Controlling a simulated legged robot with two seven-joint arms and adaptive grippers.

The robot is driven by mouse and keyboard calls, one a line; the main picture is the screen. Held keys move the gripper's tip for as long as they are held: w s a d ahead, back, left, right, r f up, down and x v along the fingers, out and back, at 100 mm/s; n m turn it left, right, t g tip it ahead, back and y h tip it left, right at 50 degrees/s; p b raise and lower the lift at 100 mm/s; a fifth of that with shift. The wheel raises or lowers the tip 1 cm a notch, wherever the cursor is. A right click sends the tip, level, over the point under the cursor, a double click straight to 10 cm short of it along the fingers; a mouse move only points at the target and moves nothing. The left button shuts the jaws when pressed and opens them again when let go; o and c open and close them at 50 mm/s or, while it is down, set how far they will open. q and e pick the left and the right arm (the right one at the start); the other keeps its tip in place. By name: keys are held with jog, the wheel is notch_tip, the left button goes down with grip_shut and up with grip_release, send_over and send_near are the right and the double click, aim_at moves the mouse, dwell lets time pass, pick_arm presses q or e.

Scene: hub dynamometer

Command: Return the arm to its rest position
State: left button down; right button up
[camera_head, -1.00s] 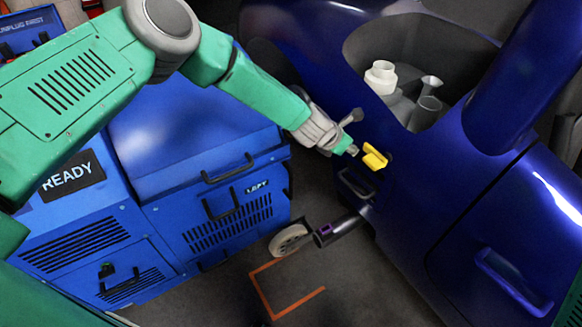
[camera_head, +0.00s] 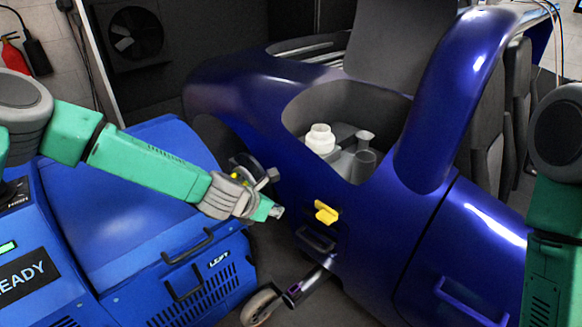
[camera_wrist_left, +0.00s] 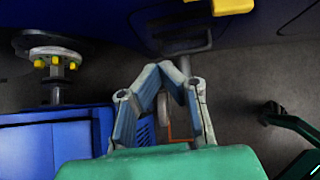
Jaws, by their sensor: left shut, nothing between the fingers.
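My left arm (camera_head: 150,168) comes in from the left in the head view, stretched out over the blue cabinet. Its left gripper (camera_head: 276,211) is shut and empty, a little to the left of the yellow block (camera_head: 326,213) on the dark blue vehicle body and apart from it. In the left wrist view my left gripper (camera_wrist_left: 173,72) shows with its fingertips together and nothing between them. The yellow block (camera_wrist_left: 232,5) is cut off at the top edge there. My right arm (camera_head: 555,215) stands at the right edge of the head view; its gripper is out of the picture.
The blue cabinet (camera_head: 120,210) marked READY lies below my left arm. The vehicle body (camera_head: 400,240) fills the middle and right. A hub with yellow studs (camera_wrist_left: 58,62) shows in the left wrist view. A small wheel (camera_head: 262,305) sits low on the floor.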

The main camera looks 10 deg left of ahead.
pick_arm(q)
jog(key=s+a+f+m+g+y+p, duration=0.15)
jog(key=s+f+m, duration=0.35)
jog(key=s+m, duration=0.5)
jog(key=s+a+f+m+g+y+p, duration=0.1)
jog(key=s+a+f+m+g, duration=0.3)
jog(key=s, duration=0.9)
jog(key=s+a+r+m+y, duration=0.1)
jog(key=s+a+m, duration=0.4)
jog(key=s+m, duration=0.3)
jog(key=s+a+r+m+g+y+p, duration=0.1)
jog(key=s+a+m, duration=0.5)
jog(key=s, duration=0.3)
jog(key=shift+m, duration=0.9)
jog(key=shift+w+d+y, duration=0.1)
jog(key=shift+y, duration=0.15)
